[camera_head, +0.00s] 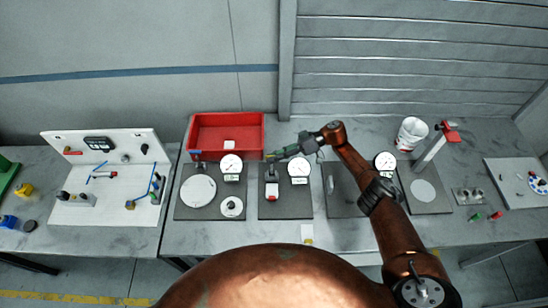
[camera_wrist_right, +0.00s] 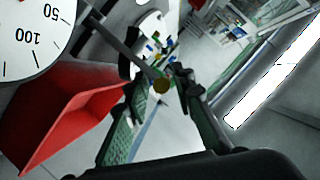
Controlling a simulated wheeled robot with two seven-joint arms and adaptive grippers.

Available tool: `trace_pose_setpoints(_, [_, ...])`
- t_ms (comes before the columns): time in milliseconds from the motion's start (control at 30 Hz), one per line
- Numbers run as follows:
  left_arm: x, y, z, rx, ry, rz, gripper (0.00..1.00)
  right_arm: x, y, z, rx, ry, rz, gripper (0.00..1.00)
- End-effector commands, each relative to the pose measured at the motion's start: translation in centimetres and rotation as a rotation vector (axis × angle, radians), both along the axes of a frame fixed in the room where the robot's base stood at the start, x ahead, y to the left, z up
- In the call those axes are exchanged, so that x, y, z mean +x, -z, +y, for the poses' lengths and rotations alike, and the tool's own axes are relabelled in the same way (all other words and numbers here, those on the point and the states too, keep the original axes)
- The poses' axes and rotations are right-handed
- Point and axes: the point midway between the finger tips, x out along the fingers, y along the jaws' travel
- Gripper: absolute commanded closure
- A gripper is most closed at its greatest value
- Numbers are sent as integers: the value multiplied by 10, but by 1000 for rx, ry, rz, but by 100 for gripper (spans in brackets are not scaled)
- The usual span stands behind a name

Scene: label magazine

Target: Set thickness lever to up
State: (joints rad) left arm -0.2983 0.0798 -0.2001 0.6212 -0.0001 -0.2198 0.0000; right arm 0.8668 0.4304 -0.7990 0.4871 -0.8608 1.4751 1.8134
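In the right wrist view a thin dark lever rod ends in a yellow-brown knob (camera_wrist_right: 161,85). The rod runs down from upper left, beside a large white dial (camera_wrist_right: 30,35). My right gripper (camera_wrist_right: 160,90) has its two green-padded fingers spread on either side of the knob, with visible gaps; contact cannot be told. In the head view my right gripper (camera_head: 273,156) points left above the middle dark plate (camera_head: 265,210), near a white dial gauge (camera_head: 299,169). The lever is too small there to read its angle. My left gripper is not in view.
A red bin (camera_head: 255,124) stands behind the left gauge plate, close to the gripper; it also shows in the wrist view (camera_wrist_right: 65,115). More gauges stand left (camera_head: 231,166) and right (camera_head: 385,162). A white bucket (camera_head: 411,133) stands at the back right. The table's front strip is mostly clear.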

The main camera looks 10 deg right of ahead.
Motion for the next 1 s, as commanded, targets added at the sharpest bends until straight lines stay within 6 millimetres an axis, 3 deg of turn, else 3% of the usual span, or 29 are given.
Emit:
trace_pose_setpoints(333, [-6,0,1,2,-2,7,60,0,0,-1,1,-1,-1,70])
trace_pose_setpoints(467, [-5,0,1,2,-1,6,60,1,-3,-10,-1,0,0,70])
trace_pose_setpoints(867, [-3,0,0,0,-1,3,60,14,-30,-87,-2,3,0,70])
trace_pose_setpoints(1000, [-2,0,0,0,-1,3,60,16,-33,-99,0,-1,1,70])
